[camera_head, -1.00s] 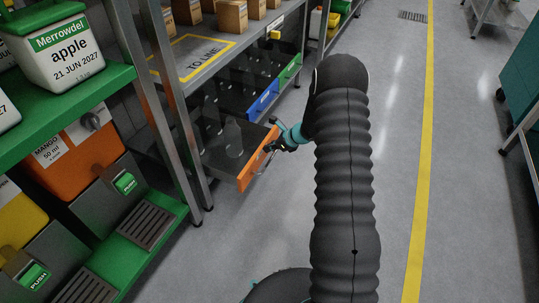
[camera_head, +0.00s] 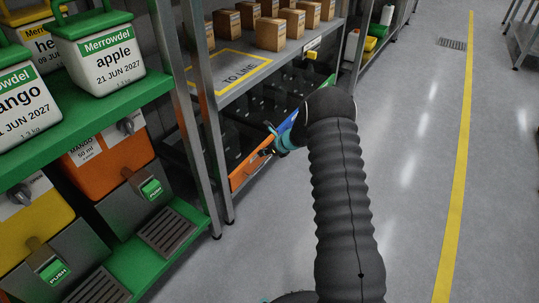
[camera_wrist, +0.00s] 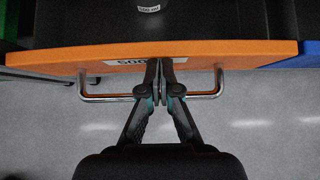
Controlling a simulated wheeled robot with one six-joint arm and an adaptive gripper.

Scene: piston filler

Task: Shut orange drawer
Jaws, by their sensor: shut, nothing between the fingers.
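The orange drawer (camera_head: 238,180) is in the lower part of the metal rack, and its front looks about level with the blue drawer beside it. Its orange front (camera_wrist: 225,52) spans the wrist view, with a metal bar handle (camera_wrist: 88,97) and a partly hidden "500" label (camera_wrist: 128,62). My gripper (camera_wrist: 161,72) is shut and empty, its fingertips at the middle of the front, over the handle. Whether they touch the front I cannot tell. In the head view my gripper (camera_head: 266,152) is at the orange front, partly hidden by my arm.
The blue drawer (camera_wrist: 307,52) adjoins on the right. A rack post (camera_head: 215,150) stands just left of the orange drawer. Dispensers over a green shelf (camera_head: 150,245) stand nearer on the left. Boxes (camera_head: 270,33) sit on the shelf above. The floor on the right is clear.

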